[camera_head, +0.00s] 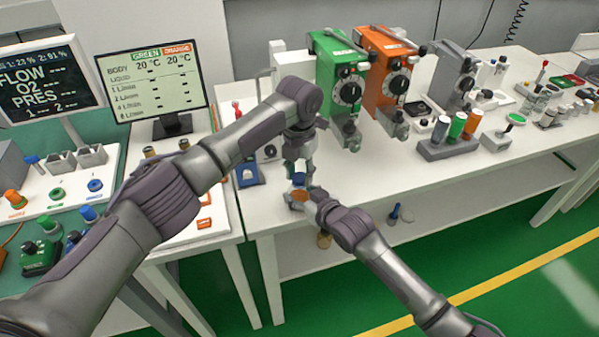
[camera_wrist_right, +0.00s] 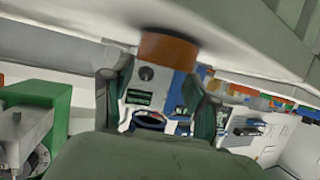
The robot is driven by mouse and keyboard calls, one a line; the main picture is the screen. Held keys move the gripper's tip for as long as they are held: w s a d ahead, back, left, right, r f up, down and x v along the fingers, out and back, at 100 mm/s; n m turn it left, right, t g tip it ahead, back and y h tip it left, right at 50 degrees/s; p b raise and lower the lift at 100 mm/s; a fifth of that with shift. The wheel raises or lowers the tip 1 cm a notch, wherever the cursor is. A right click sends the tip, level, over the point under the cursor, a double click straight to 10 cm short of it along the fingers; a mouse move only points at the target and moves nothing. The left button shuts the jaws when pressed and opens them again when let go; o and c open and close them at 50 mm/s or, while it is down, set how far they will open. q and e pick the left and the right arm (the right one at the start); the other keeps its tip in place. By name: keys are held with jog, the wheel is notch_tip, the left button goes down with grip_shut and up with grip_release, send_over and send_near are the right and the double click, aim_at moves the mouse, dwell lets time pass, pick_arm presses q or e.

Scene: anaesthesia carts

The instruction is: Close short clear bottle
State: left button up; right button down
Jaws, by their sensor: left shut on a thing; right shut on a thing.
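A small short bottle (camera_head: 300,196) with an orange-brown part stands in my right gripper (camera_head: 298,200) near the front left of the white table. A blue cap (camera_head: 298,178) shows just above it, under my left gripper (camera_head: 297,168), which points down and is shut on it. Whether cap and bottle touch is too small to tell. In the right wrist view the orange-brown part (camera_wrist_right: 168,48) shows between the two dark fingers of my right gripper (camera_wrist_right: 160,105), close to a white surface. The bottle's clear wall is hard to make out.
The white table (camera_head: 440,190) carries a green vaporizer (camera_head: 338,75), an orange one (camera_head: 388,80) and a grey one (camera_head: 455,85) behind my grippers. A grey holder with coloured vials (camera_head: 450,145) stands right. Clear table lies right of my grippers.

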dwell(0.3)
pick_arm(q)
jog(key=o, duration=0.8)
jog(key=shift+c, duration=0.2)
jog(key=shift+r, duration=0.1)
